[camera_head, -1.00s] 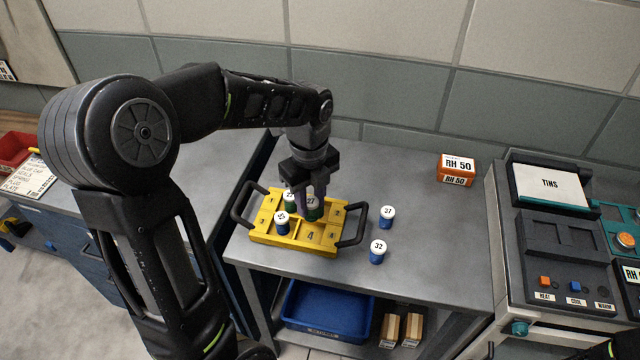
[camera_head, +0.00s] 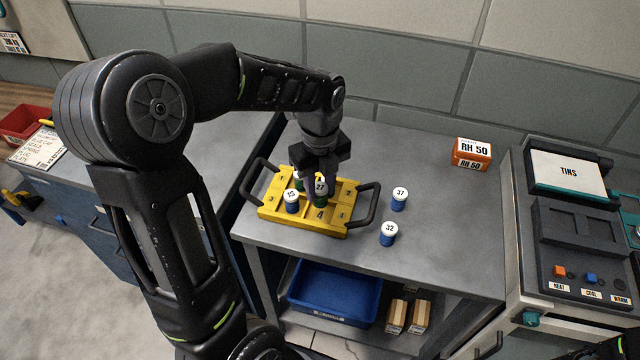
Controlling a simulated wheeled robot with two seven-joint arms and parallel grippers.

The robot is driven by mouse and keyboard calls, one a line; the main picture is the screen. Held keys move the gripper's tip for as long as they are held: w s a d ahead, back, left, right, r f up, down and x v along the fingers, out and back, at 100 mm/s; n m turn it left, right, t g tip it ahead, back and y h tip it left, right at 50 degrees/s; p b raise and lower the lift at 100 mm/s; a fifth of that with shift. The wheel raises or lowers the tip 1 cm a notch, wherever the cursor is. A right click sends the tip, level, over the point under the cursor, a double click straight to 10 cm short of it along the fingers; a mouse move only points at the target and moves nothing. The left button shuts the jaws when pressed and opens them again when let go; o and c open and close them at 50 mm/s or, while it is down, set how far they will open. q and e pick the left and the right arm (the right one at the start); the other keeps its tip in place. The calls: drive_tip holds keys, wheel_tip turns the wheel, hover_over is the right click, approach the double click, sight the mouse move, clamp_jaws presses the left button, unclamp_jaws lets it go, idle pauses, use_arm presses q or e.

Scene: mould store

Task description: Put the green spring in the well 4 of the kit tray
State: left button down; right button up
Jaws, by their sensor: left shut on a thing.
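The yellow kit tray (camera_head: 267,213) has black handles and numbered wells; its well 4 (camera_head: 320,215) is at the front middle. My left gripper (camera_head: 320,181) points down over the tray, shut on a green-bodied piece with a white top marked 27, the green spring (camera_head: 320,198). The spring is upright just behind the number 4; I cannot tell whether its base touches the tray. Another green piece (camera_head: 296,184) stands behind to the left, partly hidden by the gripper. A blue piece with a white top (camera_head: 292,203) stands in the front left part. My right gripper is out of view.
Two blue white-topped pieces, marked 37 (camera_head: 399,200) and 32 (camera_head: 388,235), stand right of the tray. An orange RH 50 box (camera_head: 472,154) sits at the back right. A blue bin (camera_head: 335,291) is on the lower shelf. The bench right of the tray is mostly clear.

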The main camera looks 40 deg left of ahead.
use_arm(q)
drive_tip(key=shift+f+b, duration=0.5)
drive_tip(key=shift+f, duration=0.6)
drive_tip(key=shift+f+b, duration=0.3)
drive_tip(key=shift+f, duration=0.35)
idle(1.0)
drive_tip(key=c, duration=1)
unclamp_jaws()
drive_tip(key=shift+o, duration=0.2)
drive_tip(key=shift+c, duration=0.3)
drive_tip(key=c, duration=0.3)
drive_tip(key=shift+r, duration=0.2)
